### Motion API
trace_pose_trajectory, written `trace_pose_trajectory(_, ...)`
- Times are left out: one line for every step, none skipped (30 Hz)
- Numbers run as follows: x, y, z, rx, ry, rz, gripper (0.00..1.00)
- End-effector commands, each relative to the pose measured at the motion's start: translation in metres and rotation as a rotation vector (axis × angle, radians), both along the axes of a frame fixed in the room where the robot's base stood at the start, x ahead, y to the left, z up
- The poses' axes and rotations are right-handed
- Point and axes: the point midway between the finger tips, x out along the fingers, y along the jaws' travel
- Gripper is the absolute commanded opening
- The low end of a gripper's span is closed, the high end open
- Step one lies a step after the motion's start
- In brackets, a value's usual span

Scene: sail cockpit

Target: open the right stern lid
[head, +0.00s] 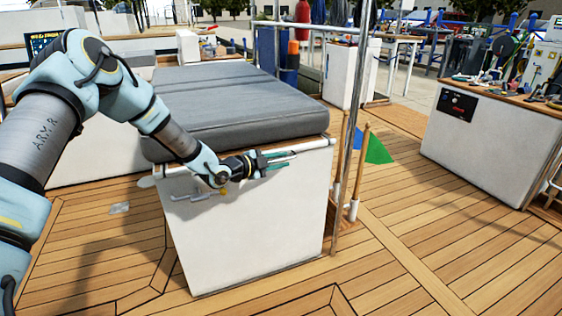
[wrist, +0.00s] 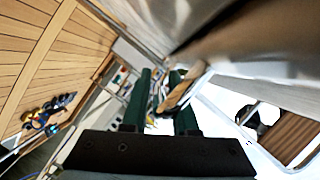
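A white locker box (head: 265,225) stands on the deck in the middle of the head view, with a thick grey cushioned top (head: 235,105) that looks like the lid. A thin white edge or bar (head: 312,146) runs along the box's front just under the cushion. My gripper (head: 280,163) is at this front upper edge, close under the cushion; contact cannot be told. In the wrist view its two dark green fingers (wrist: 162,100) stand apart with a gap between them. A blurred pale and brown thing shows behind the gap, and I see nothing clearly gripped.
A metal post (head: 350,140) and wooden poles (head: 362,165) stand at the box's right corner. A small grey handle (head: 192,197) is on the box front, left of my gripper. A white cabinet (head: 490,140) stands at the right. The teak deck (head: 420,255) in front is clear.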

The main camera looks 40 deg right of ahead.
Motion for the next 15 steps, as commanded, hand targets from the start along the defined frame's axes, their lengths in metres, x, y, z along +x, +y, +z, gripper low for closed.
trace_pose_trajectory(0.0000,-0.0024,-0.0007,0.000,0.000,0.000,0.27)
trace_pose_trajectory(0.0002,-0.0033,-0.0007,0.001,0.000,0.001,0.27)
trace_pose_trajectory(0.0002,-0.0042,-0.0007,0.000,0.000,0.001,0.27)
trace_pose_trajectory(0.0003,-0.0045,-0.0007,0.000,0.000,0.001,0.27)
trace_pose_trajectory(0.0003,-0.0047,-0.0007,0.000,0.000,0.001,0.27)
trace_pose_trajectory(0.0003,-0.0047,-0.0007,0.000,0.000,0.001,0.27)
trace_pose_trajectory(0.0003,-0.0046,-0.0007,0.000,0.000,0.001,0.27)
trace_pose_trajectory(0.0002,-0.0046,-0.0006,0.000,0.000,0.001,0.27)
trace_pose_trajectory(0.0003,-0.0045,-0.0007,0.000,0.000,0.001,0.27)
trace_pose_trajectory(0.0003,-0.0044,-0.0007,0.001,0.000,0.001,0.27)
trace_pose_trajectory(0.0003,-0.0044,-0.0007,0.001,0.000,0.001,0.25)
trace_pose_trajectory(0.0003,-0.0044,-0.0007,0.001,0.000,0.001,0.20)
trace_pose_trajectory(0.0002,-0.0043,-0.0008,0.001,0.000,0.001,0.17)
trace_pose_trajectory(0.0003,-0.0043,-0.0007,0.001,0.000,0.001,0.14)
trace_pose_trajectory(0.0002,-0.0043,-0.0008,0.001,0.000,0.001,0.09)
